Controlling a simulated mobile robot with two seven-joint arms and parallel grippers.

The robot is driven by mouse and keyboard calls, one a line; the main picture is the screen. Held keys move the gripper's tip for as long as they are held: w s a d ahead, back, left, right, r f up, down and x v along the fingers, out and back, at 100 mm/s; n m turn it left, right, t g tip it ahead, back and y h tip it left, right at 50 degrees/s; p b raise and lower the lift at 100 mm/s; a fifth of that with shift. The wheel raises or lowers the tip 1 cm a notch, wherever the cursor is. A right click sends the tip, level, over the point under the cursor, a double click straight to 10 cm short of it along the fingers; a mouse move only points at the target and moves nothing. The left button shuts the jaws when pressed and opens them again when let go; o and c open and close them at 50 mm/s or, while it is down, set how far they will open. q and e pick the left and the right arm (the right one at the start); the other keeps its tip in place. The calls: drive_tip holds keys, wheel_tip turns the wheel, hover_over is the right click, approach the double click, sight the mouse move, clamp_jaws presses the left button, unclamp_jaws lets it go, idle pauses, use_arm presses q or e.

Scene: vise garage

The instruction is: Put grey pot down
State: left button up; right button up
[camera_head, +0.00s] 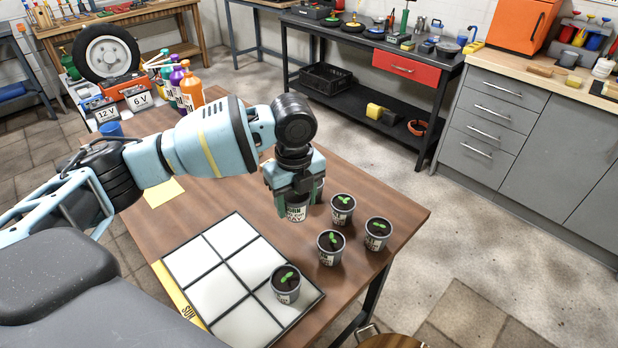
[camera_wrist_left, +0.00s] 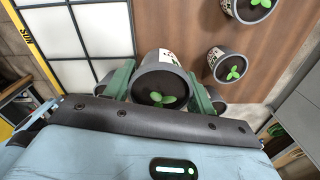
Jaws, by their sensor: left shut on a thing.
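My left gripper (camera_head: 294,203) is shut on a grey pot (camera_head: 297,213) with a white label, at the table's far right part, beyond the grid board. In the left wrist view the held pot (camera_wrist_left: 160,82) sits between the green fingers, its seedling showing. I cannot tell whether its base touches the wood. The white grid board (camera_head: 225,236) has black lines and a yellow "SUN" edge. One grey pot (camera_head: 286,284) stands on its near right cell. Other grey seedling pots (camera_head: 331,247), (camera_head: 342,209), (camera_head: 377,234) stand upright on bare wood. My right gripper is out of view.
Colored bottles (camera_head: 192,90), the "12 V / 6 V" box (camera_head: 125,95), a blue cup (camera_head: 112,129) and a yellow note (camera_head: 164,191) are at the wooden table's (camera_head: 390,199) far left. Most grid cells are empty. Another pot is partly hidden behind my gripper.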

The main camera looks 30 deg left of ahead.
use_arm(q)
drive_tip(key=s+d+n, duration=0.1)
drive_tip(key=s+n, duration=0.3)
drive_tip(key=n, duration=0.4)
drive_tip(key=s+d+r+n, duration=0.1)
drive_tip(key=s+n, duration=0.3)
drive_tip(key=n, duration=0.4)
drive_tip(key=s+d+n, duration=0.1)
drive_tip(key=s+n, duration=0.4)
drive_tip(key=n, duration=0.3)
drive_tip(key=shift+d+r+n, duration=0.15)
drive_tip(key=shift+n, duration=0.15)
drive_tip(key=shift+s, duration=0.15)
